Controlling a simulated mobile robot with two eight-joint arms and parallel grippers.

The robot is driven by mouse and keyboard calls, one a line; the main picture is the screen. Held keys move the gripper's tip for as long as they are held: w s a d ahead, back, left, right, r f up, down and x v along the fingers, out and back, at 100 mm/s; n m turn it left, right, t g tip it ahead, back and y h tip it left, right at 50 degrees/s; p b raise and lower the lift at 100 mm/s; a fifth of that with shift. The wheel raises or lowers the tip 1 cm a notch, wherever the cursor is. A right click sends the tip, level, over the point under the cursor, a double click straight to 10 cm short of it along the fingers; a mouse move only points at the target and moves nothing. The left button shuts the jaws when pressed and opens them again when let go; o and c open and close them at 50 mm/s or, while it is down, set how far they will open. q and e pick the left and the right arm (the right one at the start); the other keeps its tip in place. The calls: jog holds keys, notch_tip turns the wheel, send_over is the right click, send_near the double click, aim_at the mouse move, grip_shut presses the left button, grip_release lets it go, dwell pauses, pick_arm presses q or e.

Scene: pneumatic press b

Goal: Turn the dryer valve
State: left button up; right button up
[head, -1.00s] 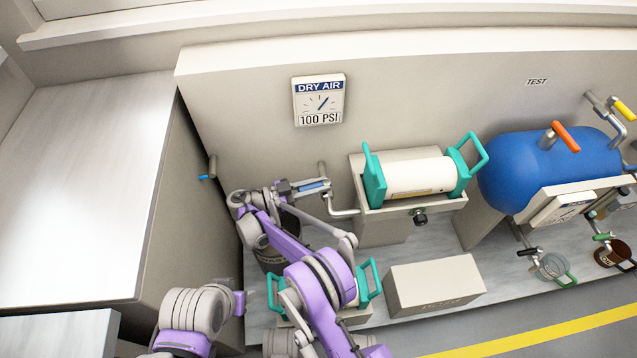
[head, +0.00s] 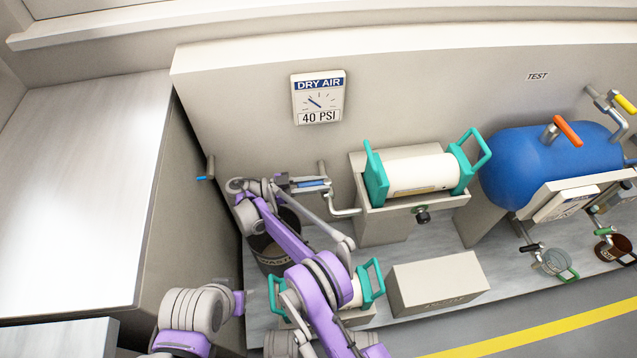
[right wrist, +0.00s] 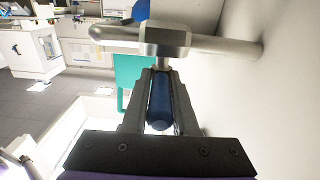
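The dryer valve's blue handle (head: 312,184) is on the grey pipe left of the white dryer cylinder (head: 418,176). In the right wrist view the blue handle (right wrist: 160,105) lies lengthwise between my right gripper's fingers, under the grey valve body (right wrist: 165,38). My right gripper (head: 306,185) is shut on this handle, one finger along each side. The DRY AIR gauge (head: 319,98) on the wall reads 40 PSI. My left gripper is not in view; only parts of my left arm show at the lower left.
A waste bin (head: 272,252) stands below my right arm, partly hidden. A beige box (head: 438,284) is on the low platform. A blue tank (head: 552,165) with an orange-handled valve (head: 567,132) stands at the right. A worktop (head: 85,190) fills the left side.

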aim_at(319, 183)
jog(key=o, duration=0.4)
notch_tip(319, 183, up, 10)
jog(key=p, duration=0.2)
jog(key=shift+p, duration=0.35)
dwell(0.4)
